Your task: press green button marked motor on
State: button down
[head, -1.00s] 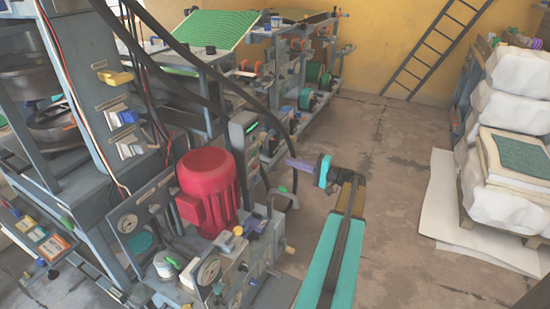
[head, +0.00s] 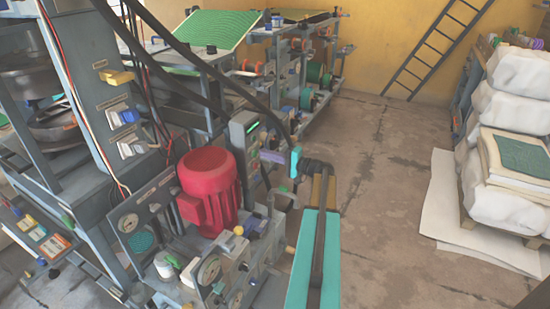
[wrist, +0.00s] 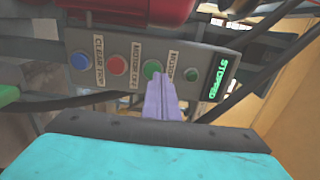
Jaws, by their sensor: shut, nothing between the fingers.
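The grey control panel (wrist: 200,88) fills the upper part of the wrist view. On it is a green button (wrist: 153,67) with a "MOTOR ON" label (wrist: 173,62) beside it, partly covered by my gripper. A red button (wrist: 117,65) with a "MOTOR OFF" label and a blue button (wrist: 79,61) sit to the left. My gripper (wrist: 159,78), with purple fingers, is shut and empty, its tips overlapping the green button's lower edge. I cannot tell if they touch. In the head view, my gripper (head: 265,155) points left at the panel (head: 240,138).
A smaller green round light or button (wrist: 191,74) and a lit "STOPPED" display (wrist: 221,77) are at the panel's right. A red motor (head: 208,188) stands near the panel. Dark hoses hang close by. The floor to the right is clear, up to the white stacked bales (head: 500,195).

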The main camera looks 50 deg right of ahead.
aim_at(253, 149)
jog(key=shift+x, duration=0.8)
jog(key=shift+w+a+b, duration=0.15)
jog(key=shift+w+b, duration=0.2)
jog(key=shift+w, duration=0.35)
jog(key=shift+w+a+r, duration=0.1)
jog(key=shift+w+r, duration=0.1)
jog(key=shift+w, duration=0.05)
jog(key=shift+r, duration=0.1)
jog(key=shift+s+b, duration=0.4)
jog(key=shift+s, duration=0.35)
jog(key=v, duration=1.3)
jog(key=shift+s+d+f, duration=0.2)
jog(key=shift+s+f, duration=0.05)
jog(key=shift+f, duration=0.05)
